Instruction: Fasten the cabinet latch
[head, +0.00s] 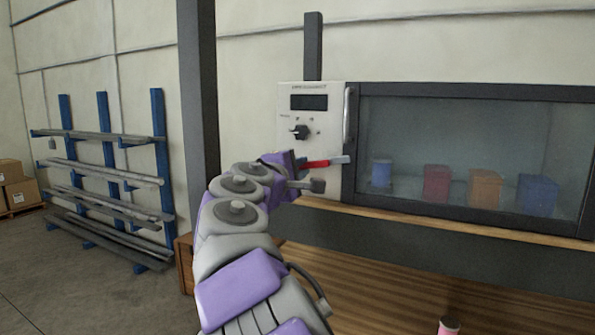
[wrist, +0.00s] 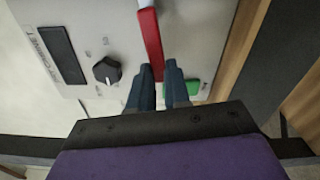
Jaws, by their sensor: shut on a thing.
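The cabinet latch is a red-handled lever (head: 316,163) lying nearly level, with a grey end reaching right toward the cabinet door's frame. In the wrist view the red lever (wrist: 151,40) runs up from between my fingers. My gripper (wrist: 160,77) is shut on its lower end; it also shows in the head view (head: 299,166), in front of the panel's lower part. The cabinet door (head: 466,94) has a dark frame, a glass pane and an upright metal handle (head: 347,114), and looks closed. I cannot tell whether the lever's end engages the frame.
A control panel (head: 293,92) with a display and black knob (head: 300,132) is left of the door. A green button (wrist: 193,87) is close to my right finger. Several coloured containers stand behind the glass. A dark post (head: 198,90) and storage rack (head: 103,130) stand left.

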